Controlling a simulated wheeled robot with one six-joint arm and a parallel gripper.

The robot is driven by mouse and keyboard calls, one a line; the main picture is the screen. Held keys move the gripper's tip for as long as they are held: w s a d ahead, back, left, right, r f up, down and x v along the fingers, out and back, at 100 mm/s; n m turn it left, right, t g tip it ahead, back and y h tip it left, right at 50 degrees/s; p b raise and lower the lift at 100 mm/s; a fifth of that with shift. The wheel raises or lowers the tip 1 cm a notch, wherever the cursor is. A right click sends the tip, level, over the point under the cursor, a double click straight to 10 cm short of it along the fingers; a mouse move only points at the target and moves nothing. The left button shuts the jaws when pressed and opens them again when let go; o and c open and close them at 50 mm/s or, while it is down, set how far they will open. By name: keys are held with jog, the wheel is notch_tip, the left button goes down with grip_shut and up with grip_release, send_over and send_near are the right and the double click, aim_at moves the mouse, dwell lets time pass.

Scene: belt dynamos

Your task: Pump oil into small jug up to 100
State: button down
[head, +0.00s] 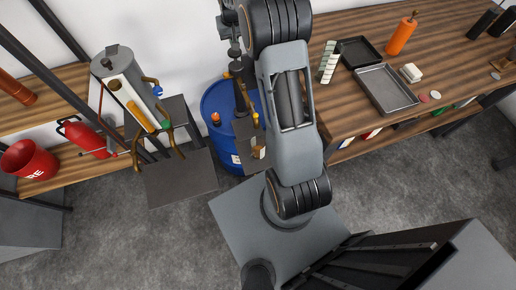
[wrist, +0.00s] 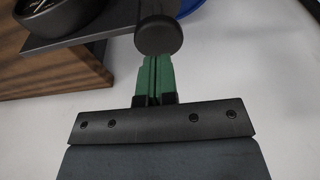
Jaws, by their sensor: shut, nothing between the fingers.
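In the wrist view my gripper (wrist: 154,82) is shut and empty, its green fingers together. A dark round knob (wrist: 158,36) lies just beyond the fingertips; I cannot tell whether they touch. In the head view a blue drum (head: 213,104) stands behind my arm, with a dark upright pump-like fitting (head: 239,88) above it. A small shelf (head: 243,130) in front of the drum bears small brownish and pale items, partly hidden by my arm. I cannot clearly make out the small jug.
A tall grey cylinder with a yellow column (head: 134,106) stands at left. A red bucket (head: 30,160) and extinguisher (head: 86,137) are farther left. The wooden bench (head: 345,115) at right bears trays and an orange bottle (head: 401,36). A dark round vessel (wrist: 62,14) shows in the wrist view.

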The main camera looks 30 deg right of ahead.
aim_at(235, 53)
jog(key=shift+f+b, duration=1.65)
jog(key=shift+f, duration=0.85)
jog(key=shift+r, duration=0.1)
jog(key=shift+r+p, duration=3.05)
jog(key=shift+r, duration=1.25)
notch_tip(235, 53, up, 14)
jog(key=s+b, duration=0.1)
jog(key=s, duration=0.1)
jog(key=shift+s+a+f+b, duration=0.25)
jog(key=shift+s+b, duration=0.1)
jog(key=shift+w, duration=0.1)
